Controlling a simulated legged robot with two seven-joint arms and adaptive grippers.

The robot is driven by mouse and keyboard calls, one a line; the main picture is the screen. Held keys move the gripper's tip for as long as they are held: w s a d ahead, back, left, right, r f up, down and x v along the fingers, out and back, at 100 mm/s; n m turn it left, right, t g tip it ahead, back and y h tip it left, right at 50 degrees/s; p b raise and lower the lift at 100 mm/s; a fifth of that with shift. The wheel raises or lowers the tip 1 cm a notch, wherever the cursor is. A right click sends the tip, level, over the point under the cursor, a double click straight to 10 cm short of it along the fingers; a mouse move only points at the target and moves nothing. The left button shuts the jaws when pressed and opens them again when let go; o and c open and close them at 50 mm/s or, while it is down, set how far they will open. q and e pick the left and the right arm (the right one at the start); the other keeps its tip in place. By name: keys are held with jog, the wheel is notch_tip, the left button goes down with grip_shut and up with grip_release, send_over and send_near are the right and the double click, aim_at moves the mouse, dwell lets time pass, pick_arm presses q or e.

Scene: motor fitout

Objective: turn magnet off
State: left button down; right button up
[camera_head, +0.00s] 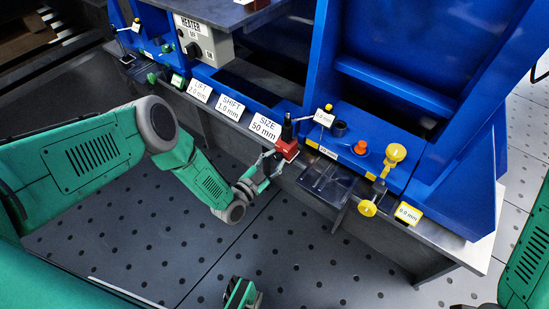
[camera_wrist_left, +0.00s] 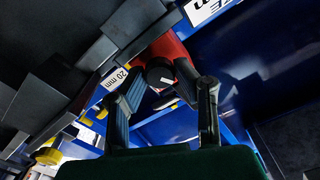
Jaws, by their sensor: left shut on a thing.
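The red magnet block (camera_head: 287,148) with a dark upright post sits at the front edge of the blue machine, right of the "SIZE 50 mm" label. I take this block to be the magnet. My left gripper (camera_head: 269,163) reaches it from the front left. In the left wrist view the red block (camera_wrist_left: 172,48) has a round black knob (camera_wrist_left: 159,73) facing me. The fingers of the left gripper (camera_wrist_left: 165,100) stand on both sides of the knob, closed on it. The exact contact is partly hidden.
Right of the magnet are a dark tray (camera_head: 325,182), an orange button (camera_head: 361,147) and yellow knobs (camera_head: 395,153). A heater box (camera_head: 203,40) with a black dial stands at the upper left. Label plates line the front edge.

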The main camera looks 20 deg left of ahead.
pick_arm(q)
jog(key=m, duration=0.2)
jog(key=shift+s+d+m+p, duration=0.1)
jog(key=shift+d+m+p, duration=0.05)
jog(key=shift+m+p, duration=0.25)
jog(key=m, duration=0.4)
jog(key=shift+f+p, duration=0.15)
jog(key=shift+p, duration=0.25)
jog(key=m, duration=0.4)
jog(key=shift+s+f, duration=0.1)
jog(key=shift+m, duration=1.9)
jog(key=c, duration=1.3)
grip_release()
jog(key=shift+f, duration=0.1)
jog(key=shift+o, duration=0.2)
